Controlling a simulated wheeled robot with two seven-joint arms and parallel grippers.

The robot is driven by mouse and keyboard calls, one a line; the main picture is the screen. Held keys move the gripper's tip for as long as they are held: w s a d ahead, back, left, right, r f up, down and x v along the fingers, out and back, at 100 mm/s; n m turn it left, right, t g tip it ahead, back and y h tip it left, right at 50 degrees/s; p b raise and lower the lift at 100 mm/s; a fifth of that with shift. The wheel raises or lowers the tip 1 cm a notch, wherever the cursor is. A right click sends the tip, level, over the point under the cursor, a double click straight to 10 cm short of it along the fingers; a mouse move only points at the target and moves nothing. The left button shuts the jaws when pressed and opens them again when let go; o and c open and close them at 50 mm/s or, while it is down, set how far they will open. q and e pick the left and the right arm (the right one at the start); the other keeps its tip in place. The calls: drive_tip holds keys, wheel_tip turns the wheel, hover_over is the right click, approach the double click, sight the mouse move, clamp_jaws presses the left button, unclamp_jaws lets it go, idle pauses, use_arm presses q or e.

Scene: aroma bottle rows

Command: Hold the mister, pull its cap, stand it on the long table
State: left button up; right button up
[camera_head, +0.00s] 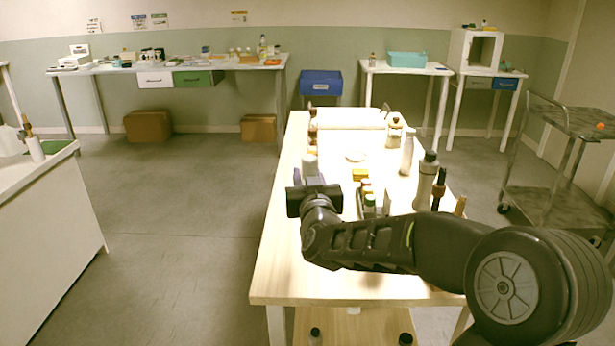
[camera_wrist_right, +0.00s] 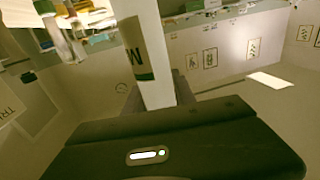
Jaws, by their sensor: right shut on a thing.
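My right gripper (camera_head: 308,180) is shut on a white cylindrical bottle (camera_wrist_right: 150,50), which I take to be the mister. In the head view a pale piece (camera_head: 310,163) shows just beyond my gripper, probably the same bottle; my gripper hides the rest. I cannot make out its cap. The gripper is over the left side of a long pale wooden table (camera_head: 285,270). My left gripper is out of view.
Several bottles stand on the table's right side, including a tall white one with a dark cap (camera_head: 426,180). A yellow box (camera_head: 360,174) lies mid-table. The near left top is clear. A white counter (camera_head: 40,210) stands left, a metal cart (camera_head: 550,200) right.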

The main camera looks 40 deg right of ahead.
clamp_jaws()
idle(1.4)
drive_tip(key=shift+s+d+r, duration=0.1)
drive_tip(key=shift+r, duration=0.15)
drive_tip(key=shift+s+r, duration=0.2)
drive_tip(key=shift+r, duration=0.7)
drive_tip(key=shift+w+a, duration=0.2)
drive_tip(key=shift+a, duration=0.55)
drive_tip(key=w+a+f+n+t+y+p, duration=0.1)
drive_tip(key=a+f+n+y+p, duration=0.1)
drive_tip(key=a+f+y+p, duration=0.2)
drive_tip(key=a+f+n+t+y+p, duration=0.1)
drive_tip(key=a+f+n+y+p, duration=0.2)
drive_tip(key=a+f, duration=0.8)
drive_tip(key=a+y+p, duration=0.1)
drive_tip(key=a, duration=0.7)
drive_tip(key=shift+w+f+n, duration=0.25)
drive_tip(key=shift+w+n, duration=0.05)
drive_tip(key=shift+w, duration=0.1)
drive_tip(key=shift+a, duration=0.15)
